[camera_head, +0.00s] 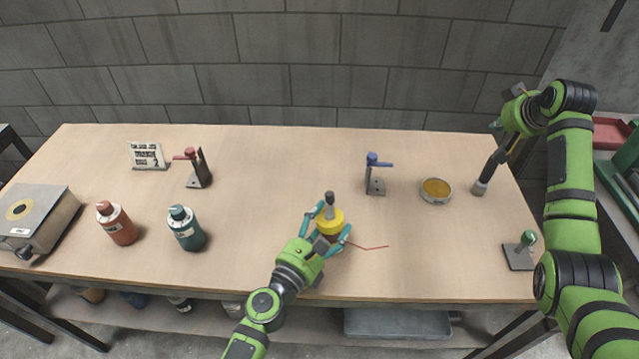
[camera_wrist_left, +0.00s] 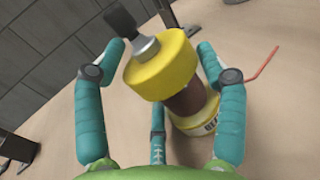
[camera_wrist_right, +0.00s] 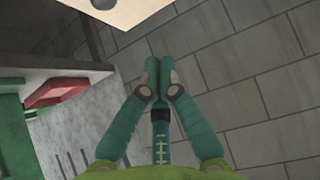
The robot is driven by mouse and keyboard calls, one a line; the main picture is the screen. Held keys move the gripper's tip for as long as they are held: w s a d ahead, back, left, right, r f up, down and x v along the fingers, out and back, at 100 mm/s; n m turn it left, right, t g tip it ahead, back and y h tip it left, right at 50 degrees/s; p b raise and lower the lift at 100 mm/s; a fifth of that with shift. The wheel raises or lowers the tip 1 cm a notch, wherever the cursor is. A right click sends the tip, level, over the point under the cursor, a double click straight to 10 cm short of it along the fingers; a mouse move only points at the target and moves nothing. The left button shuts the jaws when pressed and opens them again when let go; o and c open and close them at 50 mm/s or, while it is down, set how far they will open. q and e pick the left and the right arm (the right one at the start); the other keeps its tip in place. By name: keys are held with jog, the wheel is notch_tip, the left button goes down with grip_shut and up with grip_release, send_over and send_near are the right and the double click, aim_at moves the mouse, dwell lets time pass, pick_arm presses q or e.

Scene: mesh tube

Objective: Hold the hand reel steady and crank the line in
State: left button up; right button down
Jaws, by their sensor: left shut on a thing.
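The hand reel (camera_head: 330,221) stands near the table's front edge. It has a yellow top flange (camera_wrist_left: 163,68), a brown core and a labelled lower flange. A grey crank with a black knob (camera_wrist_left: 118,20) sits on top. A red line (camera_head: 370,248) runs out to the right of the reel and lies loose on the table; it also shows in the left wrist view (camera_wrist_left: 262,66). My left gripper (camera_head: 325,228) is shut on the reel, fingers on both sides. My right gripper (camera_wrist_right: 154,75) has its fingers together with nothing between them, high at the table's far right corner.
A blue-handled stand (camera_head: 375,175), a round amber dish (camera_head: 436,190) and a green-knobbed stand (camera_head: 522,252) are on the right. A red-handled stand (camera_head: 198,170), red bottle (camera_head: 117,224), teal bottle (camera_head: 186,228) and grey box (camera_head: 38,220) are on the left. The table's middle is clear.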

jog(key=s+a+r+n+g+y, duration=0.1)
jog(key=s+a+r+n+y, duration=0.2)
jog(key=a, duration=0.9)
jog(key=s+a+r+n+g+y, duration=0.15)
jog(key=a+r, duration=0.35)
jog(key=a, duration=0.6)
jog(key=s+a+r+n+g+y, duration=0.1)
jog(key=a+r+n+y, duration=0.2)
jog(key=a, duration=0.9)
jog(key=n+g+h, duration=0.3)
jog(key=h, duration=0.1)
send_over(329, 204)
jog(key=w+a, duration=0.3)
notch_tip(329, 204, down, 9)
jog(key=s+x, duration=0.1)
jog(key=x, duration=0.9)
jog(key=shift+s+d+r, duration=0.1)
jog(key=shift+s+d, duration=0.35)
jog(key=shift+d, duration=0.45)
jog(key=shift+s+d, duration=0.5)
jog(key=shift+d, duration=0.4)
jog(key=shift+d+m, duration=0.1)
jog(key=shift+m, duration=0.35)
